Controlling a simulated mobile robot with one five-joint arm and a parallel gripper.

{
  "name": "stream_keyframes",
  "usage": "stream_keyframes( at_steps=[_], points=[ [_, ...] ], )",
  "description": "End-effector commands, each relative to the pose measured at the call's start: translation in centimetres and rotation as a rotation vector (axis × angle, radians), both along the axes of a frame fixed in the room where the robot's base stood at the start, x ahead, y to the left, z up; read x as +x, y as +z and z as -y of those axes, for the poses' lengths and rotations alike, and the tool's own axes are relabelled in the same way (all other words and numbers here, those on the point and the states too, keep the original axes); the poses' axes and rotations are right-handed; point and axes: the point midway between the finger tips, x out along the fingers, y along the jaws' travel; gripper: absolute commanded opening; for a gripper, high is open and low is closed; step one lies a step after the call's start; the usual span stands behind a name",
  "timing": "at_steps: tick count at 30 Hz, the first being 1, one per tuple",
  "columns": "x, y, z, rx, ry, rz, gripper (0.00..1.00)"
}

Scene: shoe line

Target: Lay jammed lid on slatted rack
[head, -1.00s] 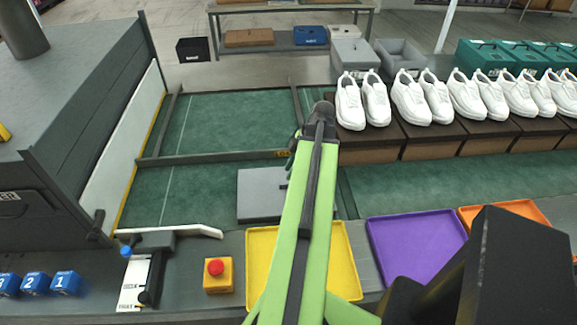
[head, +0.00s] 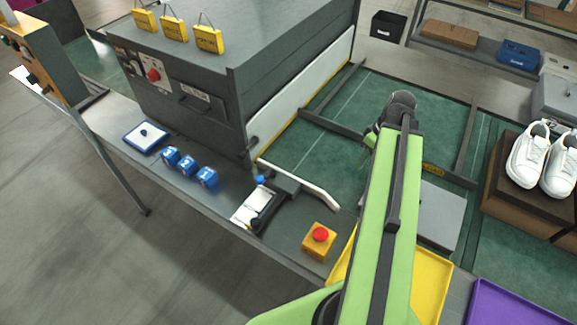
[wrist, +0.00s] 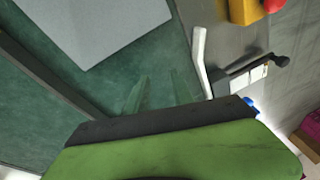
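The lid appears to be the flat grey panel (head: 440,215) lying on the green belt, right of my arm in the head view and partly hidden by it. It also shows as a pale grey panel (wrist: 95,28) at the top left of the wrist view. My gripper (wrist: 160,92) is beyond the dark arm edge in the wrist view, with two greenish fingers apart and nothing between them. In the head view my arm's end is over the belt, left of the lid, and the fingers are mostly hidden. I cannot make out a slatted rack for certain.
A dark machine (head: 215,75) stands on the left, with blue numbered blocks (head: 188,167) before it. A white guide arm (head: 305,187) and a red-button box (head: 319,241) are near the front edge. A yellow tray (head: 430,285) and white shoes (head: 545,160) on boxes are right.

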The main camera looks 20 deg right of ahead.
Motion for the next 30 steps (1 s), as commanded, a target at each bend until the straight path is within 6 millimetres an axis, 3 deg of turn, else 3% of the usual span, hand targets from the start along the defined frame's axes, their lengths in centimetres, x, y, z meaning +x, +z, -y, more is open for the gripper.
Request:
stream_keyframes(
  at_steps=[1, 3, 6, 9, 12, 14, 15, 17, 19, 21, 26, 30],
  points=[
    [2.3, -0.1, -4.1, -0.014, -0.015, -0.032, 0.28],
    [4.8, -0.3, -9.3, -0.040, -0.072, -0.075, 0.28],
    [7.4, -0.5, -17.0, -0.088, -0.156, -0.120, 0.28],
    [8.8, -0.6, -24.1, -0.134, -0.234, -0.139, 0.28],
    [9.2, -0.6, -29.3, -0.168, -0.299, -0.142, 0.28],
    [9.2, -0.7, -31.4, -0.180, -0.328, -0.141, 0.28],
    [9.2, -0.7, -32.4, -0.186, -0.342, -0.139, 0.28],
    [9.3, -0.7, -31.3, -0.192, -0.357, -0.138, 0.28],
    [9.3, -0.7, -31.3, -0.194, -0.366, -0.137, 0.28],
    [9.3, -0.7, -31.4, -0.193, -0.368, -0.137, 0.37],
    [9.2, -0.7, -31.4, -0.193, -0.367, -0.137, 0.37],
    [9.7, -0.1, -28.7, -0.206, -0.365, -0.139, 0.37]
  ],
)
